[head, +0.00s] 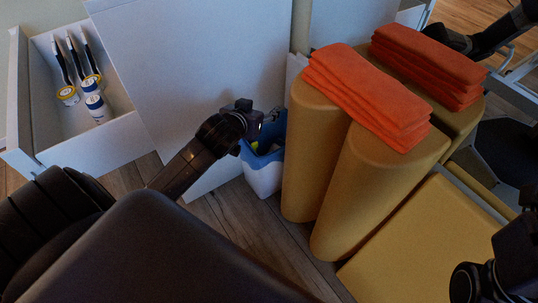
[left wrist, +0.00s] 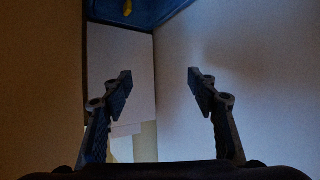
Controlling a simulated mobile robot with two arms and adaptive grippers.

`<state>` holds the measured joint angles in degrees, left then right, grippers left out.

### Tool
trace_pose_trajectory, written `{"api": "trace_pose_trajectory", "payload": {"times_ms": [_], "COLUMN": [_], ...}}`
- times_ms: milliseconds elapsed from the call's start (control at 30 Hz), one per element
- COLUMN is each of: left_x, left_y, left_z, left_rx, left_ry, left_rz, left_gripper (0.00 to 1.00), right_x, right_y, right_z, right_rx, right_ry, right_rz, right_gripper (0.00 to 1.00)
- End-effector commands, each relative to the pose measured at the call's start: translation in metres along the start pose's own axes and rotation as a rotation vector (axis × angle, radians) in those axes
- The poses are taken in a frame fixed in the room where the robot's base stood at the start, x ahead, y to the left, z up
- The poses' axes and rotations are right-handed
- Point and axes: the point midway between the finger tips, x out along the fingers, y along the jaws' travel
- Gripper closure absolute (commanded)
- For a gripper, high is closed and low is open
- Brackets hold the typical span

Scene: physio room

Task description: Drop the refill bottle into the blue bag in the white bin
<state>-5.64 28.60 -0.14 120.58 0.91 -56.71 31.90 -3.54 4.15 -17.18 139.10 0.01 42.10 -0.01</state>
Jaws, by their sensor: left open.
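The white bin (head: 263,182) stands on the floor between a white panel and tan rolls, lined with the blue bag (head: 247,155).
An open white drawer (head: 130,132) at the left holds small white bottles (head: 95,104) and dark-handled items. Tan rolls (head: 318,150) stand close right of the bin, with folded orange towels (head: 365,92) on top. A dark padded surface (head: 170,250) fills the front.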

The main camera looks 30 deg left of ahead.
Motion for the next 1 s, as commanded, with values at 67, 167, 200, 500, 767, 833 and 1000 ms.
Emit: {"api": "trace_pose_trajectory", "payload": {"times_ms": [67, 167, 200, 500, 767, 833, 1000], "left_x": [-0.018, -0.037, -0.043, -0.069, -0.069, -0.069, -0.069], "left_y": [0.001, 0.0, 0.001, 0.0, 0.0, 0.0, 0.0], "left_z": [0.001, 0.0, 0.0, -0.001, -0.001, -0.001, -0.001], "left_rx": [0.0, 0.0, 0.0, -0.001, 0.0, 0.0, 0.0], "left_ry": [0.0, 0.001, 0.001, 0.001, 0.001, 0.001, 0.001], "left_rz": [0.002, 0.001, 0.002, 0.0, 0.0, 0.0, 0.0], "left_gripper": [0.46, 0.46, 0.46, 0.46, 0.46, 0.46, 0.46], "right_x": [0.0, 0.0, 0.0, 0.0, 0.0, 0.0, 0.0], "right_y": [0.0, 0.0, 0.0, 0.0, 0.0, 0.0, 0.0], "right_z": [0.0, 0.0, 0.0, 0.0, 0.0, 0.0, 0.0], "right_rx": [0.0, 0.0, 0.0, 0.0, 0.0, 0.0, 0.0], "right_ry": [0.0, 0.001, 0.001, 0.001, 0.001, 0.001, 0.001], "right_rz": [0.0, 0.0, 0.0, -0.001, -0.001, -0.001, 0.0], "right_gripper": [0.68, 0.68, 0.68, 0.68, 0.68, 0.68, 0.68]}}
